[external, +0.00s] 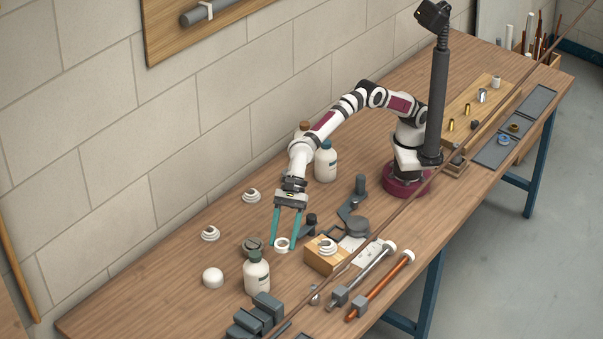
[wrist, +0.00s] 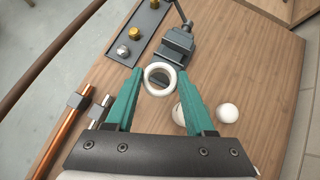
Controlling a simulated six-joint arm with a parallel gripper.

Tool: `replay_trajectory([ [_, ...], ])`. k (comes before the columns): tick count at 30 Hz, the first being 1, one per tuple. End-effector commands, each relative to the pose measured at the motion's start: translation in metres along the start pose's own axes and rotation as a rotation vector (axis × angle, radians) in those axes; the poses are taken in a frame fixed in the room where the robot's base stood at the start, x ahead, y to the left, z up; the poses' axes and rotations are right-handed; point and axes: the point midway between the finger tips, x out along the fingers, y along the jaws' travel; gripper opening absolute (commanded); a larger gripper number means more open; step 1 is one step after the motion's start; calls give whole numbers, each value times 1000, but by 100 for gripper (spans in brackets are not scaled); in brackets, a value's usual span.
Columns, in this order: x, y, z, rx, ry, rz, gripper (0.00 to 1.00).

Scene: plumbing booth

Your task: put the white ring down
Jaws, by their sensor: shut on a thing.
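My gripper (external: 283,245) is shut on the white ring (external: 282,250), with a teal finger on each side of it. In the wrist view the ring (wrist: 160,93) sits between the fingertips, its hole facing the camera. The fingers point down over the middle of the wooden table. I cannot tell whether the ring touches the tabletop or hangs a little above it.
A wooden block (external: 322,262) is to the right. A white dome (external: 213,278) and a grey vice (external: 262,312) are nearer the front. Bare tabletop (external: 165,265) lies left.

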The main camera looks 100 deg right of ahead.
Motion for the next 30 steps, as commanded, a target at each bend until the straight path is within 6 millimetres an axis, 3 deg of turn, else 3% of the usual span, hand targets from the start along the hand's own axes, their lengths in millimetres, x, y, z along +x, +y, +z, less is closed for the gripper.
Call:
replay_trajectory([
  [7,-24,-31,-23,3,0,-2,2],
  [14,-64,-76,-70,3,1,-2,2],
  [21,-142,-125,-151,1,-1,3,2],
  [25,-186,-137,-194,-2,-1,6,2],
  [30,-228,-138,-232,-5,-1,6,2],
])
